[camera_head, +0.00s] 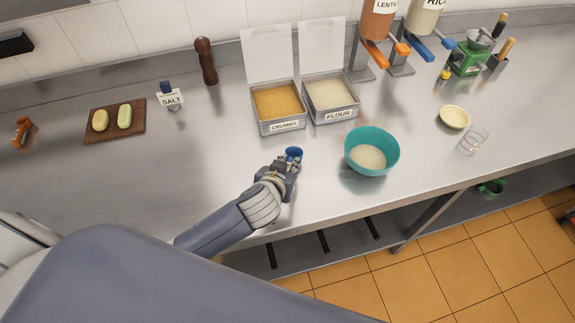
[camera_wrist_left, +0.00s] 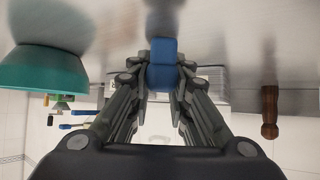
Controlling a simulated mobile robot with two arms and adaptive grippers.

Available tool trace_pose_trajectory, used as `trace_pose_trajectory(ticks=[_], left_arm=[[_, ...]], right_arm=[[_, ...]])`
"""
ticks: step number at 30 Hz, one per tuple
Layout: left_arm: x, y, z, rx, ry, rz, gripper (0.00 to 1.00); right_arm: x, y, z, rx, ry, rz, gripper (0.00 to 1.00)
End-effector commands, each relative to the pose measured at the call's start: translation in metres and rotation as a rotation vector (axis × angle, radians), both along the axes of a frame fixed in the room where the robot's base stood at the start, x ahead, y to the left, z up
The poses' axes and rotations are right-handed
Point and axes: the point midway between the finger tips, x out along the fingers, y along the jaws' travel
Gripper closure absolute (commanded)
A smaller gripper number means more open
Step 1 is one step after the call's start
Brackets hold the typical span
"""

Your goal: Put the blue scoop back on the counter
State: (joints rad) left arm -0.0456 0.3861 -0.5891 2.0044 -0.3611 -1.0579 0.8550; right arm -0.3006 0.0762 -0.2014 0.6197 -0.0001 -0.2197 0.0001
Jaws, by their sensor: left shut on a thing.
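The blue scoop (camera_head: 294,152) is in my left gripper (camera_head: 288,163), over the counter (camera_head: 215,135) in front of the crumbs bin. In the left wrist view the blue scoop (camera_wrist_left: 161,66) sits between the fingertips of my left gripper (camera_wrist_left: 161,75), which is shut on it. The scoop is at or close above the counter surface; I cannot tell if it touches. Much of the scoop is hidden by the fingers. My right gripper is not in view.
A teal bowl (camera_head: 372,138) with pale contents stands just right of the gripper. The open crumbs bin (camera_head: 281,128) and flour bin (camera_head: 335,116) stand behind it. A salt container (camera_head: 171,101), a board (camera_head: 93,133) and a pepper mill (camera_head: 206,62) stand left. Counter space left of the gripper is clear.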

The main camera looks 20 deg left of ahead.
Motion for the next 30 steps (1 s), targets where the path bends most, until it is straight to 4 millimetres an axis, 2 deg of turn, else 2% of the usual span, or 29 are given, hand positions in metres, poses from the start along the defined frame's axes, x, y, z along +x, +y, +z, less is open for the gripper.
trace_pose_trajectory(ticks=[7,8,9,11,23,30], left_arm=[[0.000,0.000,-0.006,0.001,0.000,0.001,1.00],[0.000,0.000,-0.006,0.001,0.000,0.001,0.80],[0.000,0.000,-0.005,0.001,0.000,0.000,0.71],[0.000,0.000,-0.005,0.001,0.000,0.001,0.59],[-0.003,0.000,-0.003,0.000,0.001,0.000,0.59],[-0.032,-0.002,0.017,-0.003,0.003,0.000,0.59]], right_arm=[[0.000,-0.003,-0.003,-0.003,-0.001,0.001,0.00],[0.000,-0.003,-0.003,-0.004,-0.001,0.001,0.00],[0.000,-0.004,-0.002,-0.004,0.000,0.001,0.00],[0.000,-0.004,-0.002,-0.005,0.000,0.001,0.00],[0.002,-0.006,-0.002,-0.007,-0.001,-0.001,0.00],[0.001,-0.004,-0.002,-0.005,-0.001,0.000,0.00]])
